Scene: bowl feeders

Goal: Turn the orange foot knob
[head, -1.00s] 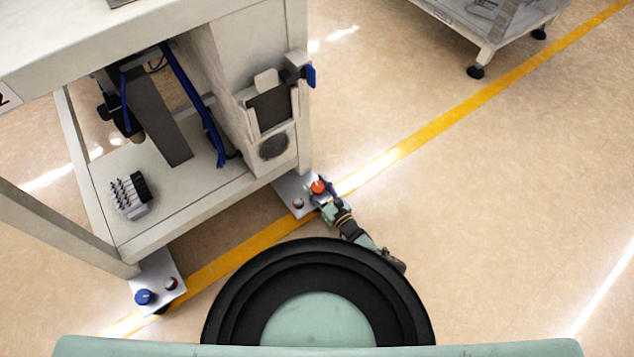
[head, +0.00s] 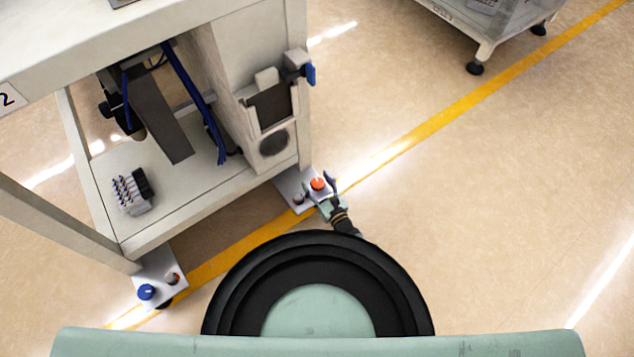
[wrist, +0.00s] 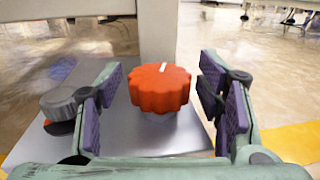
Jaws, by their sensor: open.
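The orange foot knob (head: 317,184) sits on a grey foot plate (head: 287,187) at the machine's near right leg. In the wrist view the knob (wrist: 160,88) is scalloped, with a white mark on its top towards the far right. My gripper (head: 322,190) is open, with its fingers on either side of the knob. In the wrist view my gripper (wrist: 163,110) shows purple pads left and right of the knob, with a gap on both sides. The knob stands a little beyond the middle of the opening.
A smaller dark grey knob (wrist: 66,101) stands on the same plate, close outside the left finger. The machine's leg (wrist: 158,30) rises right behind the orange knob. Another foot plate with a blue knob (head: 147,292) is at lower left. The floor to the right is clear.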

